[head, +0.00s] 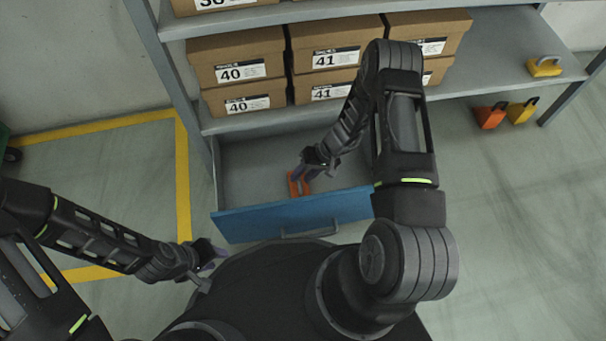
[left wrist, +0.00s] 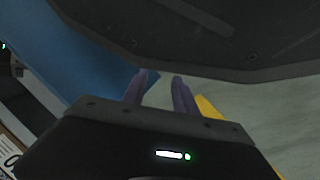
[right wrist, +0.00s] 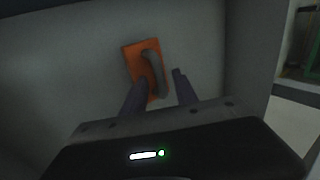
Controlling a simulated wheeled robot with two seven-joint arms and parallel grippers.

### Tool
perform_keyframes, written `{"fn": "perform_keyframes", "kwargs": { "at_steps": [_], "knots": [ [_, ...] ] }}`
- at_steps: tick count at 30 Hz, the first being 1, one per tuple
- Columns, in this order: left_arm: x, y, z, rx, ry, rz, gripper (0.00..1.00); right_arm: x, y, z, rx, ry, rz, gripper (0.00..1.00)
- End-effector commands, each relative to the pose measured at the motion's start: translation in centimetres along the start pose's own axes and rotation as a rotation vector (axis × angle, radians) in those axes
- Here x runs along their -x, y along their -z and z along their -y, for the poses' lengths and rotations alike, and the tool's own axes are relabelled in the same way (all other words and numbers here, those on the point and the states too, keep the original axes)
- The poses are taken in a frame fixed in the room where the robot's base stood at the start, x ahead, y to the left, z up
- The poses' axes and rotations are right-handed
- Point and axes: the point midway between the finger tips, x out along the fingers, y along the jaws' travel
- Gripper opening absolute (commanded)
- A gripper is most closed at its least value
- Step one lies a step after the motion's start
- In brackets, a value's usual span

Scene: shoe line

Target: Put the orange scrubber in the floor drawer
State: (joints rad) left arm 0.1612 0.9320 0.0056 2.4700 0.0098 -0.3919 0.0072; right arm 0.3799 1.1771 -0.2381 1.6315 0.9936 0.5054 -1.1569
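The orange scrubber (head: 305,186), a flat orange block with a grey handle, lies inside the open blue-fronted floor drawer (head: 290,217). In the right wrist view the scrubber (right wrist: 134,58) rests on the drawer bottom, with its handle in line with the gap between my fingers. My right gripper (head: 303,172) is down in the drawer at the scrubber. Its fingers (right wrist: 160,77) are apart, with space visible beside the handle. My left gripper (head: 214,258) is outside the drawer, left of its front. In the left wrist view its fingers (left wrist: 159,77) are apart and empty.
An orange item (head: 490,115) and a yellow item (head: 523,110) stand on the floor at the right. Another yellow item (head: 545,67) is on the shelf. Yellow floor tape (head: 183,185) runs at the left.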

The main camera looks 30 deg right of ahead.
Motion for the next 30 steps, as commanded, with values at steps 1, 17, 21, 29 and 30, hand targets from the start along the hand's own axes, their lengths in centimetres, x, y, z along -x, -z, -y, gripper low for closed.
{"fn": "perform_keyframes", "kwargs": {
  "at_steps": [1, 17, 21, 29, 30],
  "knots": [
    [0.0, 0.0, 0.0, 0.0, 0.0, 0.0, 0.34, 0.0, 0.0, 0.0, 0.0, 0.0, 0.0, 0.34],
    [1.9, -0.1, -0.6, -0.001, 0.0, 0.008, 0.34, 4.6, 0.1, 0.2, 0.001, -0.001, -0.003, 0.34],
    [3.0, -0.2, -0.9, -0.001, 0.0, 0.013, 0.34, 7.6, 0.1, 0.2, -0.001, 0.0, -0.003, 0.34],
    [4.1, -0.4, -1.2, -0.002, 0.0, 0.022, 0.34, 11.6, 0.1, 0.1, 0.0, 0.0, -0.001, 0.34],
    [4.2, -0.4, -1.3, -0.002, 0.0, 0.022, 0.34, 11.8, 0.0, 0.1, 0.0, 0.0, -0.001, 0.34]
  ]
}}
